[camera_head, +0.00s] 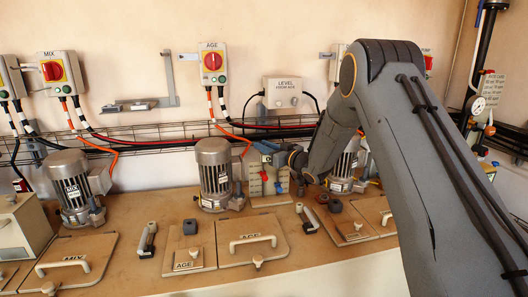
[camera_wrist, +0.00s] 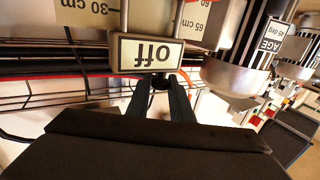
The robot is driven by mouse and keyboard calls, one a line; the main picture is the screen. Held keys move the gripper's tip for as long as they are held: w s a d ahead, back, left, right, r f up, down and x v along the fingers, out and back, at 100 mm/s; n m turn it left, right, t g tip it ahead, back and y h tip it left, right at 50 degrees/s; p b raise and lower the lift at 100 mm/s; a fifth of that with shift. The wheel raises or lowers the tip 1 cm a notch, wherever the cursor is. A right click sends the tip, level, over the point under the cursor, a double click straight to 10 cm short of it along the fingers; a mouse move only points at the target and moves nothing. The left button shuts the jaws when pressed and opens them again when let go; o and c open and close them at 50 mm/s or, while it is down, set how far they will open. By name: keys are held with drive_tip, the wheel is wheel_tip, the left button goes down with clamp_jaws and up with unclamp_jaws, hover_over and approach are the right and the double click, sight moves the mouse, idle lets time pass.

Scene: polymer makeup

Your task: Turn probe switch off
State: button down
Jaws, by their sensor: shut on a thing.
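In the wrist view a framed plate reading "Off" (camera_wrist: 150,53) appears upside down just beyond my gripper (camera_wrist: 162,98). The two dark blue-grey fingers are close together at the plate's lower edge, shut on a small dark part (camera_wrist: 160,82) there, mostly hidden between them. In the head view my gripper (camera_head: 265,147) shows as a small blue shape at the back of the bench, above a pale panel with red pieces (camera_head: 266,178). The gripped part cannot be made out in that view. A wall box labelled LEVEL (camera_head: 282,93) hangs above.
The AGE motor (camera_head: 214,172) stands close left of my gripper, and another motor (camera_head: 345,165) is to its right. A wire cable tray (camera_head: 160,132) runs along the wall behind. Plates with centimetre marks (camera_wrist: 195,20) flank the Off plate. Lids with handles (camera_head: 252,242) cover the bench front.

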drive_tip(key=shift+n+g+y+b, duration=1.6)
drive_tip(key=shift+g+y+b, duration=0.1)
drive_tip(key=shift+g, duration=0.2)
drive_tip(key=c, duration=1.6)
unclamp_jaws()
drive_tip(key=shift+c, duration=0.2)
drive_tip(key=b+v, duration=0.2)
drive_tip(key=v, duration=0.5)
drive_tip(key=shift+s+d, duration=0.15)
drive_tip(key=shift+d, duration=0.25)
